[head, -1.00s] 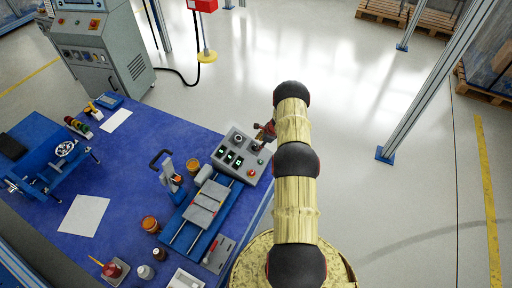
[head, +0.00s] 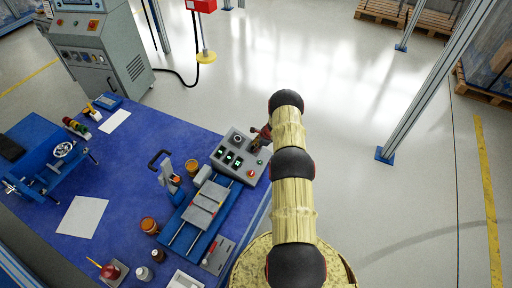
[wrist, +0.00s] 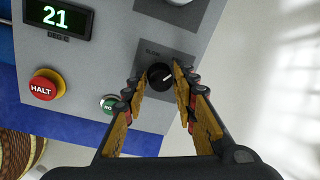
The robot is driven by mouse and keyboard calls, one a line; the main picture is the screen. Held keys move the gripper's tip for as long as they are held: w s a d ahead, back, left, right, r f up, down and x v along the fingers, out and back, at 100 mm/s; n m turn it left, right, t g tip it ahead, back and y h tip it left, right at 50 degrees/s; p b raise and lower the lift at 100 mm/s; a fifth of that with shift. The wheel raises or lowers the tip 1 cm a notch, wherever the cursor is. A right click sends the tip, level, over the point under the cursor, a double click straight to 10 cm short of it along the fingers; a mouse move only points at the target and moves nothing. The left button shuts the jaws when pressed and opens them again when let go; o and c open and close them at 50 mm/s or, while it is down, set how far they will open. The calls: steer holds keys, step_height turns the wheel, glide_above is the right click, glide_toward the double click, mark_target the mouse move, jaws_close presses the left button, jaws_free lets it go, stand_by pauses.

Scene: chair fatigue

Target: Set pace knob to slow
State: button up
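The pace knob (wrist: 160,77) is a round black knob with a short white pointer mark, on a dark label plate of the grey control box (head: 240,158). In the wrist view its mark points right and slightly up. Small lettering above left of it seems to read SLOW. My gripper (wrist: 159,78) has its two fingers on either side of the knob, with a narrow gap showing at the left finger. The right fingertip is very close to it; contact cannot be told. In the head view my gripper (head: 262,134) is over the box's upper right corner, partly hidden by my arm.
A red HALT button (wrist: 45,85), a green button (wrist: 109,104) and a display reading 21 (wrist: 56,17) are on the same panel. The box stands on a blue bench (head: 120,165) beside a blue slide fixture (head: 200,215). Open floor lies to the right.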

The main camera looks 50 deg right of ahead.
steer(key=c, duration=0.6)
jaws_close()
steer(key=shift+f+b, duration=0.1)
steer(key=shift+b, duration=0.25)
steer(key=n+b, duration=0.2)
steer(key=b, duration=0.1)
steer(key=shift+f+n, duration=0.15)
steer(key=shift+n, duration=0.25)
steer(key=n+b, duration=0.3)
steer(key=shift+n+y+b, duration=0.3)
steer(key=shift+n+b, duration=0.05)
steer(key=shift+n, duration=0.05)
steer(key=n+b, duration=0.3)
steer(key=shift+d+n, duration=0.1)
steer(key=shift+n, duration=0.2)
steer(key=shift+n+y+b, duration=0.3)
steer(key=shift+n+b, duration=1.25)
steer(key=shift+n, duration=0.35)
